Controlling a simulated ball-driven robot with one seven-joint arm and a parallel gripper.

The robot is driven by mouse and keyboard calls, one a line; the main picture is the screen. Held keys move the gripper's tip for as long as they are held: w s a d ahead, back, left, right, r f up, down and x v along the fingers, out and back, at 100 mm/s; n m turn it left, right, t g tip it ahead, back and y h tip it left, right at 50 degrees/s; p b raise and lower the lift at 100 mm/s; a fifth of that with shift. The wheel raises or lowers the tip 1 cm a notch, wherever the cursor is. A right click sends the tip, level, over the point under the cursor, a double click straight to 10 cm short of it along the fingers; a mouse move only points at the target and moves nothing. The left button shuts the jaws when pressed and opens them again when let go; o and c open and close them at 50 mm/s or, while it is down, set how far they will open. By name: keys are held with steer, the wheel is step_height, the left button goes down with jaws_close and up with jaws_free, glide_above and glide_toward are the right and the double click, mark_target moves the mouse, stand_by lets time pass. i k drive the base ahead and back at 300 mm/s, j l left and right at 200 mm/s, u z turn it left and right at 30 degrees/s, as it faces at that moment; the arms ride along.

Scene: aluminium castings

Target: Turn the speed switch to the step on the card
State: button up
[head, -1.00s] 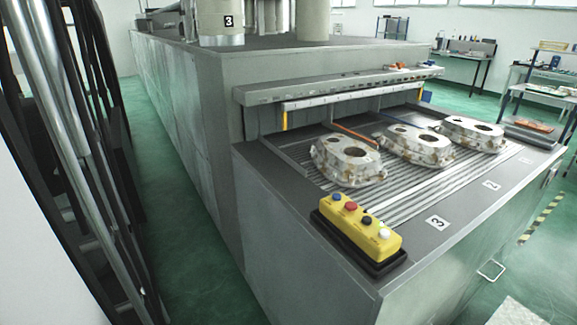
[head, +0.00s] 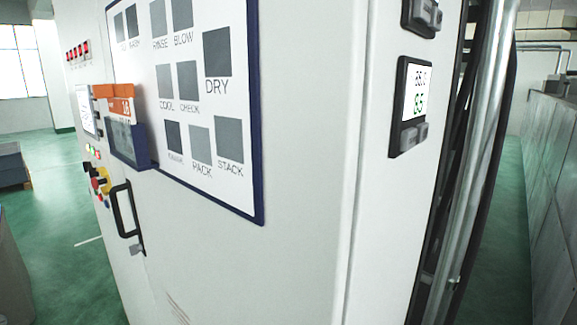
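A light cabinet fills the middle of the head view. On its left face is a cluster of small controls (head: 98,180), with a red knob on yellow and several coloured buttons. I cannot tell which of them is the speed switch. Orange cards (head: 122,108) with white print stand in a dark blue holder (head: 127,143) fixed to the cabinet. The print is too small and slanted to read surely. My gripper is not in view.
A blue-framed board (head: 244,190) with grey squares and words such as DRY and STACK faces me. A black door handle (head: 122,212) sticks out at left. A small display (head: 413,95) is on the right side. Green floor (head: 50,235) is open at left.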

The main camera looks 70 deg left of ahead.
mark_target(93, 172)
steer(key=u, duration=2.85)
